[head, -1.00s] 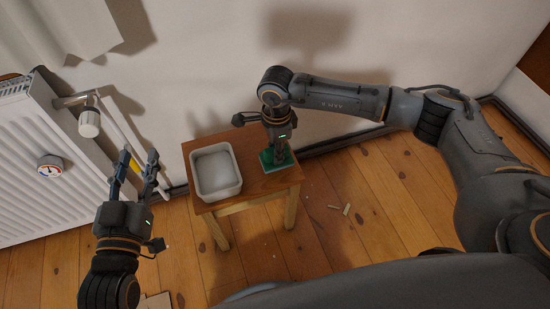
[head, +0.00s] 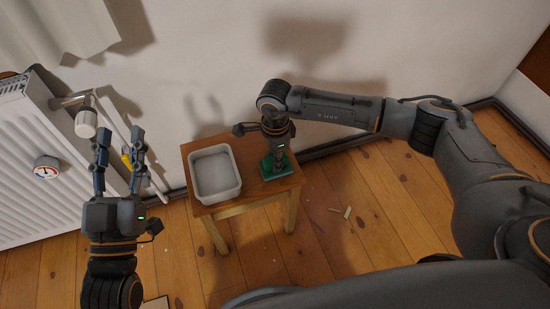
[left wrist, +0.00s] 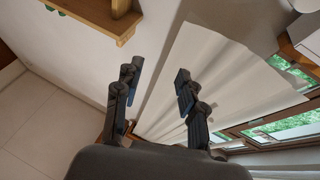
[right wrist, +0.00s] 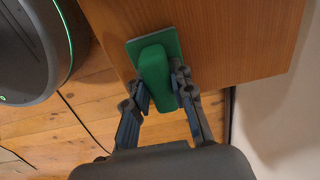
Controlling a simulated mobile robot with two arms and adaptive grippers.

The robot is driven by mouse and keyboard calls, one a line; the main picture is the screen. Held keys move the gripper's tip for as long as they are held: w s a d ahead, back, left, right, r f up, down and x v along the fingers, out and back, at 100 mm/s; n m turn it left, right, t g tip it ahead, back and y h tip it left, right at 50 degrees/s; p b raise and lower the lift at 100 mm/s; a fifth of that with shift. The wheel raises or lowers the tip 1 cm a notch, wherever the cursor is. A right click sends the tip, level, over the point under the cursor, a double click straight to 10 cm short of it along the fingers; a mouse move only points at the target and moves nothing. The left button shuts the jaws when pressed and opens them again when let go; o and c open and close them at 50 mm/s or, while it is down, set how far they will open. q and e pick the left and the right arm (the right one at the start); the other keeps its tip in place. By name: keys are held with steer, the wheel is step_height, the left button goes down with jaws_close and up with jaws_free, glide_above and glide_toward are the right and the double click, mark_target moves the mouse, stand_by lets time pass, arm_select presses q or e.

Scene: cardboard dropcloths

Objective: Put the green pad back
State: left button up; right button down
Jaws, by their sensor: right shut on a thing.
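The green pad (head: 268,167), a flat plate with a thick green grip, is at the right side of the small wooden stool's top (head: 258,184). My right gripper (head: 276,157) points down and is shut on the pad's grip. The right wrist view shows the grip (right wrist: 153,73) between the fingers and the plate (right wrist: 172,42) over the wood near an edge. I cannot tell whether the plate touches the wood. My left gripper (head: 119,137) is open and empty, raised in front of the radiator; the left wrist view also shows its fingers apart (left wrist: 157,76).
A white open tub (head: 229,191) stands on the stool's left half. Small pale scraps (head: 347,213) lie on the floor to the right of the stool.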

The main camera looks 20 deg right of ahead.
steer(key=c, duration=1.1)
jaws_free()
steer(key=shift+c, duration=0.2)
